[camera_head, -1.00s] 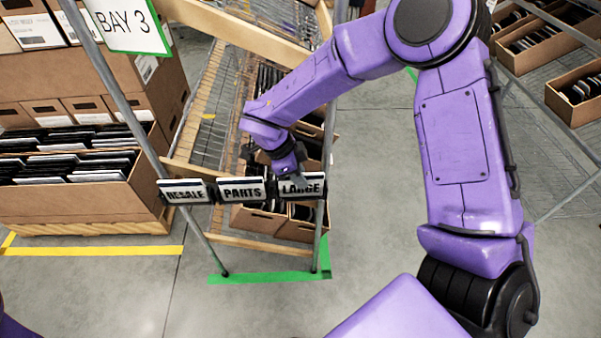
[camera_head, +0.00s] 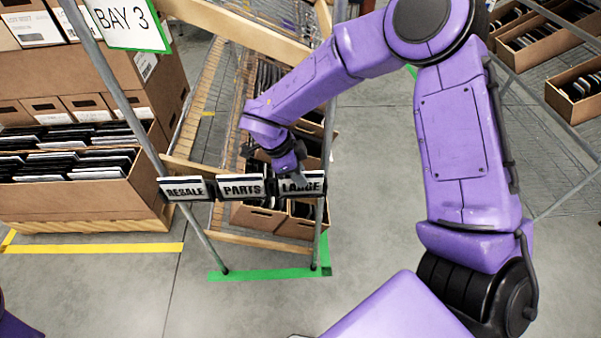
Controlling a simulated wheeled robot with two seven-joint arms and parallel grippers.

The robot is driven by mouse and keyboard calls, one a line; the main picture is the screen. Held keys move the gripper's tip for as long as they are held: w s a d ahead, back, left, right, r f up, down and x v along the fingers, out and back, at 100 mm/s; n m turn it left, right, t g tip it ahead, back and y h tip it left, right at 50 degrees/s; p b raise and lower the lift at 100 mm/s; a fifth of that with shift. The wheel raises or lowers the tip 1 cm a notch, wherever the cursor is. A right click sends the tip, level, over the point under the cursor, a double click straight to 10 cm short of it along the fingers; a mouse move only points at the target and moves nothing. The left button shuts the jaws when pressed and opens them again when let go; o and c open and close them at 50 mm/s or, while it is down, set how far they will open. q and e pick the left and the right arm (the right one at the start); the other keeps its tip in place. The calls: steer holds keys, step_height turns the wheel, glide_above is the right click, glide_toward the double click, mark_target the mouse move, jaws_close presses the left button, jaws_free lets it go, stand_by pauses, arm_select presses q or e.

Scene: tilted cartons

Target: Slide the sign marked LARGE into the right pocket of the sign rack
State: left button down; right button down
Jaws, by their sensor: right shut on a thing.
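The sign rack (camera_head: 210,190) is a dark strip with three pockets, fixed across the front of a tilted metal stand. A white sign marked RESALE (camera_head: 184,190) is in its left pocket and one marked PARTS (camera_head: 240,187) in its middle pocket. The sign marked LARGE (camera_head: 313,186) is at the right pocket, level with the others. My right gripper (camera_head: 297,170) is shut on its top edge from above and hides part of its face. I cannot tell how deep the sign sits in the pocket. My left gripper is out of view.
A BAY 3 sign (camera_head: 126,22) hangs at the upper left of the stand. An open carton (camera_head: 85,208) of dark packets stands at the left, and more cartons (camera_head: 572,92) are at the upper right. Grey floor (camera_head: 370,200) is clear around the stand's feet.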

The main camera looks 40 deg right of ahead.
steer(key=c, duration=1.1)
jaws_free()
steer(key=shift+o, duration=0.2)
steer(key=v, duration=1)
steer(key=shift+w+a+r, duration=0.1)
steer(key=shift+r, duration=0.15)
